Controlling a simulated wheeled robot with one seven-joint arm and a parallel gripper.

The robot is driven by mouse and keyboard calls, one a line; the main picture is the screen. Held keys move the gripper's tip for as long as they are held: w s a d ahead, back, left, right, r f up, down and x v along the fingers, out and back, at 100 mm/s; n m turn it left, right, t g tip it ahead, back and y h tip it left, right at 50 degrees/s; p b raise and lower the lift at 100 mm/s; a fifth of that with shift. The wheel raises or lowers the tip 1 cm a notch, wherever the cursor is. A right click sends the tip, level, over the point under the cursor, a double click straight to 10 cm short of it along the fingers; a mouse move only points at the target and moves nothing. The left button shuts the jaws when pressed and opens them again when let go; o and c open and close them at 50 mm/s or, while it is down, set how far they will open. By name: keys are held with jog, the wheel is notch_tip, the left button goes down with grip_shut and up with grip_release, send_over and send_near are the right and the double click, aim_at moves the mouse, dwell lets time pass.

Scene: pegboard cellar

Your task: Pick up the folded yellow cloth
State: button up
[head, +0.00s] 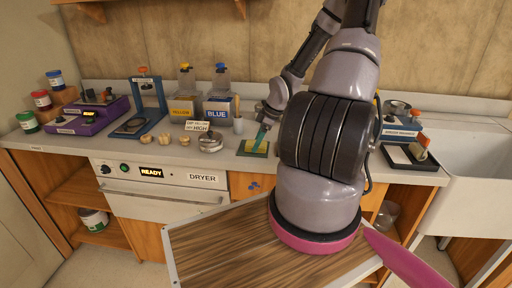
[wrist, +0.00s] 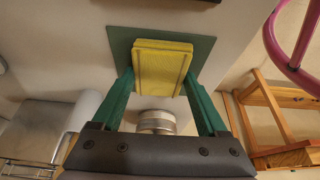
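The folded yellow cloth (wrist: 162,66) is a flat, pale yellow rectangular pad. It lies on a dark green mat (wrist: 119,40) on the counter. In the head view my gripper (head: 260,139) points down at the cloth (head: 250,147), and my arm hides part of that spot.
A metal tin (wrist: 157,121) shows between the fingers, nearer their base. Yellow (head: 184,108) and blue (head: 217,109) labelled containers stand behind on the counter. A white sink (head: 462,150) is right, and a wooden-topped table (head: 215,245) is in front.

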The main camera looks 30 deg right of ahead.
notch_tip(320, 180, up, 10)
jog(key=shift+r, duration=0.1)
dwell(0.6)
jog(key=o, duration=0.4)
jog(key=shift+c, duration=1.3)
